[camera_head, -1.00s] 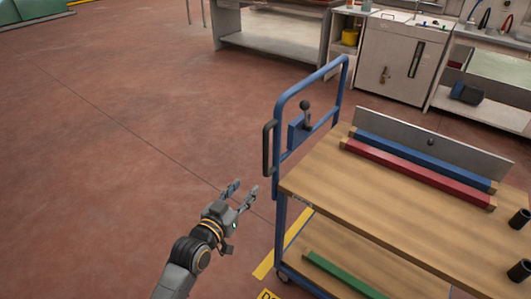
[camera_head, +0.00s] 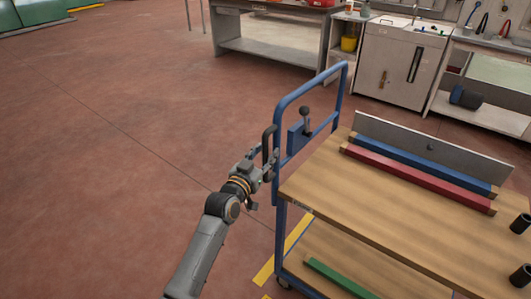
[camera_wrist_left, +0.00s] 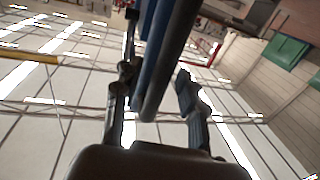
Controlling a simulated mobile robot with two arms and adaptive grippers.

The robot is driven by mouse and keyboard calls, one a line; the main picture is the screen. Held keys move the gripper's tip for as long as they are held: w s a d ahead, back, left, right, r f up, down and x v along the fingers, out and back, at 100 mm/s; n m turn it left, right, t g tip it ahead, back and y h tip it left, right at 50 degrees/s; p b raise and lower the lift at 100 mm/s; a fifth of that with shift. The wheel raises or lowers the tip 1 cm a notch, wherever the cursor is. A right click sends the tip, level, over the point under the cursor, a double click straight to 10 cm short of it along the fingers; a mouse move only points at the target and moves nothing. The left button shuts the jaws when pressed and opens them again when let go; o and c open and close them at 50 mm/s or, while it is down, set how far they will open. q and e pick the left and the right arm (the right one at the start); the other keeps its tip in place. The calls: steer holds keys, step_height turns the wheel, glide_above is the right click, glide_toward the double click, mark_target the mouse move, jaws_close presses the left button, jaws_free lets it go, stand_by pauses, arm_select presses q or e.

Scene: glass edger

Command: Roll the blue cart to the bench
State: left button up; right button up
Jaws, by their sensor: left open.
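The blue cart (camera_head: 281,215) stands at the right of the head view, with a blue push frame at its near-left end and wooden decks. A black grab handle (camera_head: 267,146) is fixed to the frame's left post, and a lever with a dark knob (camera_head: 305,112) sits on a blue box beside it. My left gripper (camera_head: 270,165) is open at the lower part of the black handle. In the left wrist view, the dark handle bar (camera_wrist_left: 172,60) runs between the open fingers (camera_wrist_left: 155,85). Contact is unclear. My right gripper is out of view. The bench (camera_head: 270,45) stands at the back.
Blue and red bars (camera_head: 415,178) lie on the cart's top deck beside a grey upright plate, and a green bar (camera_head: 340,279) lies on the lower deck. A white cabinet (camera_head: 397,60) stands behind the cart. The red floor (camera_head: 110,150) at left is clear, with yellow tape near the cart.

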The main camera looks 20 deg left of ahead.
arm_select(q)
steer(key=shift+w, duration=0.3)
jaws_close()
steer(key=shift+d, duration=0.1)
